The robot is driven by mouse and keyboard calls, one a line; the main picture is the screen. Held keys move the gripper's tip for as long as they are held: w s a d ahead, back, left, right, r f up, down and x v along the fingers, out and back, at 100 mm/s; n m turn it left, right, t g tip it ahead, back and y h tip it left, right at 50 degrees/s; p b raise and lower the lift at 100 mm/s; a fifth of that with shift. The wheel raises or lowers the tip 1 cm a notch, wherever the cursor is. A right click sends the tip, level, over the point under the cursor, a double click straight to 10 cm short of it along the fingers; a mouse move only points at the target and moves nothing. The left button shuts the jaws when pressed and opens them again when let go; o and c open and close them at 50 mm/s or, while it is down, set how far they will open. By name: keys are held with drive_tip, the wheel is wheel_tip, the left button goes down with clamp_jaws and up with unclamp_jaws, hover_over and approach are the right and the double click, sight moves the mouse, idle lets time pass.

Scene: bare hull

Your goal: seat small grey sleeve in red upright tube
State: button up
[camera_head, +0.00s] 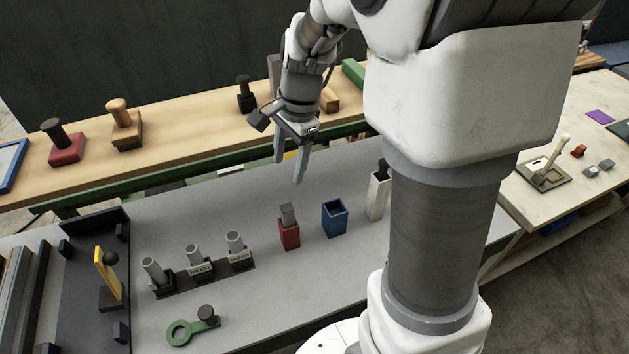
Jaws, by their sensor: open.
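A red upright tube (289,237) with a square cross-section stands on the grey table (228,203). A small grey sleeve (288,213) stands in its top end, with its upper part sticking out above the red rim. How deep it sits is hidden by the tube wall. My gripper (288,171) hangs above and slightly behind the red tube, pointing down. Its two fingers are apart with nothing between them, and they are clear of the sleeve.
A blue square tube (334,218) with an open top stands right of the red one. A white tube (377,196) with a black piece in its top is farther right. A rack (207,276) with grey cylinders and a green ring piece (180,333) are left.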

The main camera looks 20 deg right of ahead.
drive_tip(key=s+r+n+t, duration=0.2)
drive_tip(key=s+r+n, duration=0.3)
drive_tip(key=s+n, duration=0.2)
drive_tip(key=s+r+n+t+h, duration=0.1)
drive_tip(key=s+r+n, duration=0.4)
drive_tip(key=s, duration=0.5)
drive_tip(key=shift+a+r+n+t+h, duration=0.3)
drive_tip(key=shift+n+t, duration=0.5)
drive_tip(key=shift+n, duration=0.4)
drive_tip(key=shift+s+f, duration=0.1)
drive_tip(key=shift+d+f+b, duration=0.1)
drive_tip(key=shift+f+b, duration=0.15)
drive_tip(key=shift+b, duration=0.1)
